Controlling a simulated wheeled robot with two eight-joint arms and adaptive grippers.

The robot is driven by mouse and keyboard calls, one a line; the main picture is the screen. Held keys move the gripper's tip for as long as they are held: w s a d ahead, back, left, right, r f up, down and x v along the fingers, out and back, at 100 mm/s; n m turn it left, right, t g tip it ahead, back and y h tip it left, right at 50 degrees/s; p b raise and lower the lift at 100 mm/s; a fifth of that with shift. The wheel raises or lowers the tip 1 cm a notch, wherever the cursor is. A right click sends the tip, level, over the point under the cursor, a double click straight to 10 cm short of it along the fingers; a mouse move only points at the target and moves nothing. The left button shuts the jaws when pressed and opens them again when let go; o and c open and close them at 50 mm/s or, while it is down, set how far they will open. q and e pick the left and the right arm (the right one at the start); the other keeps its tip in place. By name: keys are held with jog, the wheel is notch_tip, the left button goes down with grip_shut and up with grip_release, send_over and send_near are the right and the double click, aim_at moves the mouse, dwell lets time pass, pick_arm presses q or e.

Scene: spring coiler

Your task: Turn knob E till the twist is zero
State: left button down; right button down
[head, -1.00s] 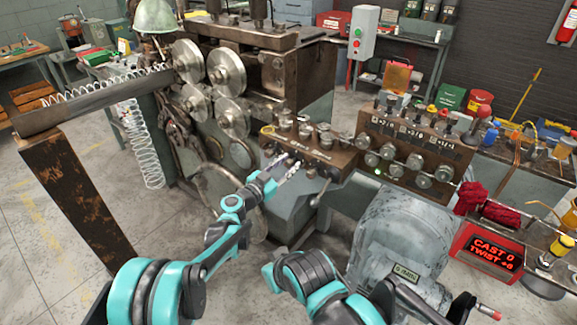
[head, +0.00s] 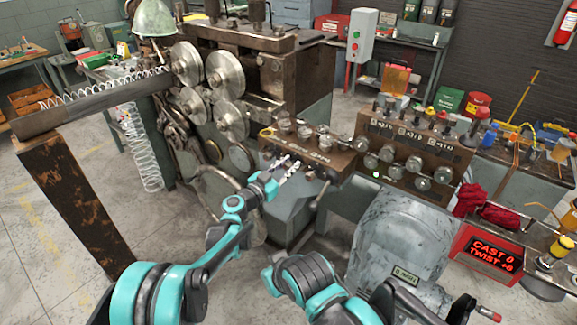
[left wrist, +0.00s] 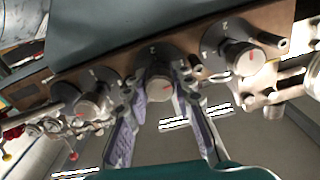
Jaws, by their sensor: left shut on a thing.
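My left gripper (head: 288,172) reaches up to the front of the brown knob block (head: 335,160) in the head view. No letter E is readable, so I cannot tell which knob is E. The red display (head: 490,254) reads CAST 0 and TWIST, apparently +6.
A second knob panel (head: 430,147) stands to the right, with a small green light. A grey motor housing (head: 405,250) fills the space below it. Large metal rollers (head: 226,72) are behind left. A lever (head: 320,190) hangs beside the knob block.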

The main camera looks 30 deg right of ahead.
pick_arm(q)
jog(key=n, duration=0.3)
jog(key=shift+n, duration=0.4)
jog(key=n, duration=0.4)
jog(key=shift+w+n, duration=0.1)
jog(key=shift+n, duration=0.2)
jog(key=n, duration=0.4)
jog(key=shift+f+n, duration=0.1)
jog(key=shift+n, duration=0.2)
jog(key=n, duration=1.3)
jog(key=shift+f+n, duration=0.1)
jog(key=shift+n, duration=0.2)
jog(key=n, duration=0.4)
jog(key=shift+n, duration=2.1)
